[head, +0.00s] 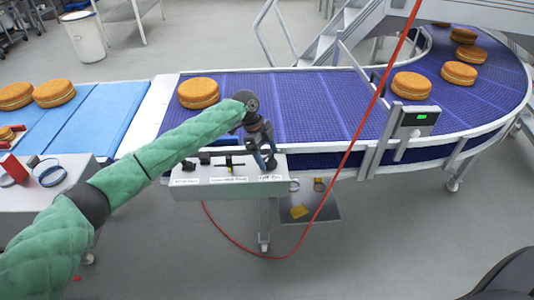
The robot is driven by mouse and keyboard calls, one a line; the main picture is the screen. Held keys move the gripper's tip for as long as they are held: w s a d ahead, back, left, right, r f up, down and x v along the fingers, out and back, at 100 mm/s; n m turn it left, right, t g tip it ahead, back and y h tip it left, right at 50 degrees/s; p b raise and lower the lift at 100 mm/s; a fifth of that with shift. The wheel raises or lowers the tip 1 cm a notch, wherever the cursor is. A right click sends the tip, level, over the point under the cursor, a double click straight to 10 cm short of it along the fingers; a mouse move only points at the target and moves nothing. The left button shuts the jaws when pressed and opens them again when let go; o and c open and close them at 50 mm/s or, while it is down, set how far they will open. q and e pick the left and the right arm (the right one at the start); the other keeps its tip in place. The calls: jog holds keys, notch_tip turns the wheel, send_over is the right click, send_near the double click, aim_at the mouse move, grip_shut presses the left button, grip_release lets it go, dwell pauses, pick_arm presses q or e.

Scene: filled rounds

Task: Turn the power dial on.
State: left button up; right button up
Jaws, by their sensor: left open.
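A grey control box (222,189) stands at the front edge of the conveyor, with small dark controls on its top and white labels on its front. The labels are too small to read surely. A dark control (270,164) sits at the box's right end, partly hidden by my gripper; I take it to be the power dial, but its setting cannot be made out. My left gripper (265,163) is open and points down at this right end, with its fingers close around or just above the control. Contact cannot be told. My right gripper is not in view.
A blue conveyor (312,100) carries round cakes (198,93) and curves away right. A red cable (345,155) hangs across the view right of my gripper. A post with a small green-lit display (420,117) stands right. A table with red and dark items (50,172) is at left.

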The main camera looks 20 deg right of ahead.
pick_arm(q)
jog(key=c, duration=1)
